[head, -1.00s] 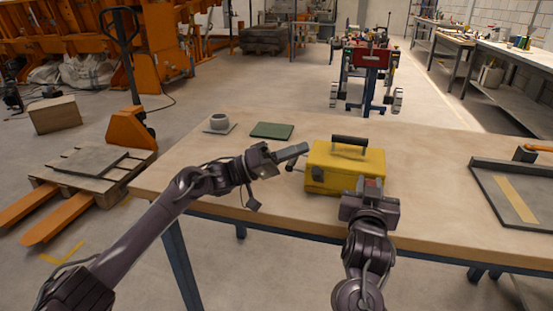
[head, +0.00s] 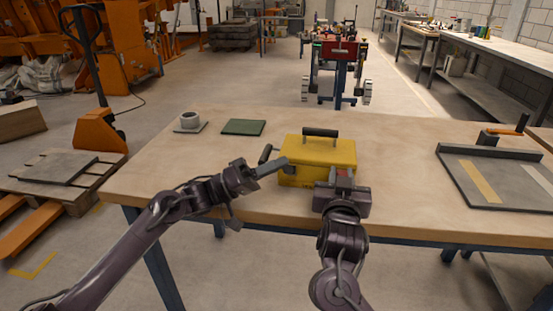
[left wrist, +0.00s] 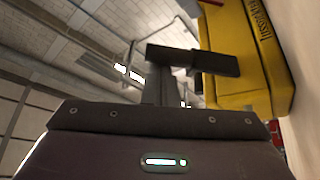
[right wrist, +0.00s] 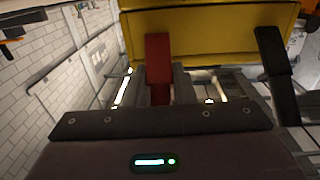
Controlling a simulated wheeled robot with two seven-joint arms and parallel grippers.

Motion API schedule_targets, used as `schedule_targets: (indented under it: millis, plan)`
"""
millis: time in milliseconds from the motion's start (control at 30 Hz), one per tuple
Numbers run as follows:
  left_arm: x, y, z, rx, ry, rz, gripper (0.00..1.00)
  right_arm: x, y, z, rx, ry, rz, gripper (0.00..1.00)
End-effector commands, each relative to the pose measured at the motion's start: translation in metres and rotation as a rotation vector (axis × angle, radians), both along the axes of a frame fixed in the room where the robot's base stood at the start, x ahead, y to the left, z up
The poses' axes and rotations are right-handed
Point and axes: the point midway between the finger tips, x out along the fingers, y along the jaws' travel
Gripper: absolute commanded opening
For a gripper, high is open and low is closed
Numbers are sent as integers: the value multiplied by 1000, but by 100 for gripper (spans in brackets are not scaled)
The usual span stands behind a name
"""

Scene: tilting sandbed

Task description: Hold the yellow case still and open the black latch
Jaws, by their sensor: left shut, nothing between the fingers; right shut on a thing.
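The yellow case (head: 330,150) stands on the table with a black carry handle (head: 320,132) on top. The black latch (head: 265,154) sticks out at the case's left side; it also shows as a dark bar in the left wrist view (left wrist: 215,65). My left gripper (head: 281,164) is shut and empty, its tips at the case's left front corner beside the latch. Whether they touch the latch I cannot tell. My right gripper (head: 343,174) is shut on a red tab (right wrist: 158,60) at the case's front.
A dark tray (head: 515,180) lies at the right. The table between case and tray is clear.

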Motion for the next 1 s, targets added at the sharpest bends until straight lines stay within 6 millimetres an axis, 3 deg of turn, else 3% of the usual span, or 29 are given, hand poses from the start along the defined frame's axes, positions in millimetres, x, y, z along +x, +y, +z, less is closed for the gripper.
schedule_targets:
  millis: [467, 567, 733, 1000]
  plan:
    - [-4, -2, -5, 4, 7, -8, 0, 0, 0, 1, 0, -2, 1, 0]
    - [2, -1, 1, 4, 5, -7, 0, 0, 0, 1, 0, -2, 1, 0]
    - [22, 4, 29, 0, -3, -1, 0, 0, 1, 1, 0, -2, 2, 0]
    - [10, 61, 2, 2, 3, 2, 0, 0, 0, 0, 0, -1, 1, 0]
